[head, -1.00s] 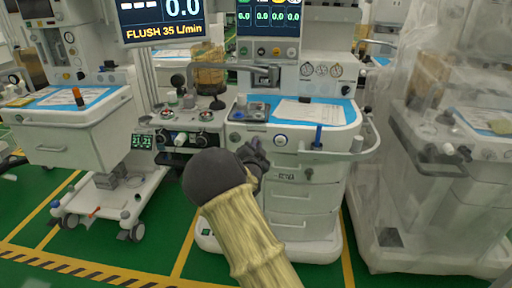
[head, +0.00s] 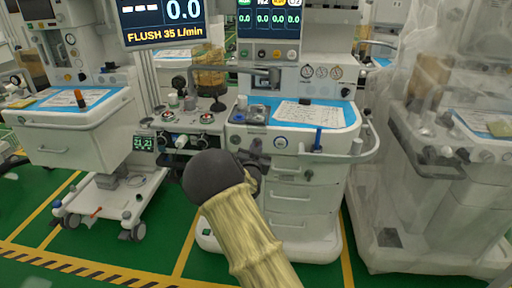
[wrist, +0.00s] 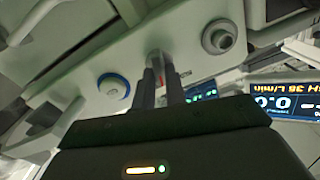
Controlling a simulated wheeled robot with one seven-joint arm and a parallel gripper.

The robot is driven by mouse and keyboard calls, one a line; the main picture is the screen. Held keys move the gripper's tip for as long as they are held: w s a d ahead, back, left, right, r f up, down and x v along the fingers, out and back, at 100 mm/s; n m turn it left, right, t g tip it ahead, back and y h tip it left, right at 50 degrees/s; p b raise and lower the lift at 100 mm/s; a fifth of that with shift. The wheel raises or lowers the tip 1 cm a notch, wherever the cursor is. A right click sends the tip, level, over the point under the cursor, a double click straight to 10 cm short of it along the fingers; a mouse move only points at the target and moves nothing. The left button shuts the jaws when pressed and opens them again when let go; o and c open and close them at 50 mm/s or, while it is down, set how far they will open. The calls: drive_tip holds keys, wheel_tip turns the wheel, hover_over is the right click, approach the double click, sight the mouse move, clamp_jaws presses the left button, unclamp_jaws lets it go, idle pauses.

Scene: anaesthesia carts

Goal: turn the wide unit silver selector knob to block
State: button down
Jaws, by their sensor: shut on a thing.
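The wide unit is the white cart (head: 310,170) in the middle of the head view, with a blue worktop and drawers. My gripper (head: 256,150) is at its front panel, partly hidden behind my dark wrist joint. In the wrist view, the two fingers of my gripper (wrist: 162,78) are shut on the silver selector knob (wrist: 156,57), between a blue-ringed round control (wrist: 113,87) and a grey round knob (wrist: 218,37). Most of the silver knob is hidden by the fingers. I cannot read its pointer or the block marking.
A front rail (head: 345,155) curves around the wide unit's right side. A narrow unit with knobs (head: 181,140) stands just left, and a white drawer cart (head: 80,140) farther left. A plastic-covered machine (head: 440,150) stands at right. Green floor (head: 165,225) is open in front.

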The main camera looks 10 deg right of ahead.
drive_tip(key=n+p, duration=0.2)
drive_tip(key=n, duration=0.4)
drive_tip(key=shift+a+r+n, duration=0.1)
drive_tip(key=shift+n, duration=0.2)
drive_tip(key=n+p, duration=0.2)
drive_tip(key=n, duration=0.3)
drive_tip(key=shift+a, duration=0.15)
drive_tip(key=shift+n, duration=0.3)
drive_tip(key=c, duration=1.4)
unclamp_jaws()
drive_tip(key=shift+w, duration=0.1)
drive_tip(key=shift+c, duration=0.2)
drive_tip(key=p+v, duration=0.1)
drive_tip(key=v, duration=1.6)
drive_tip(key=shift+s+p, duration=0.25)
drive_tip(key=shift+p, duration=0.15)
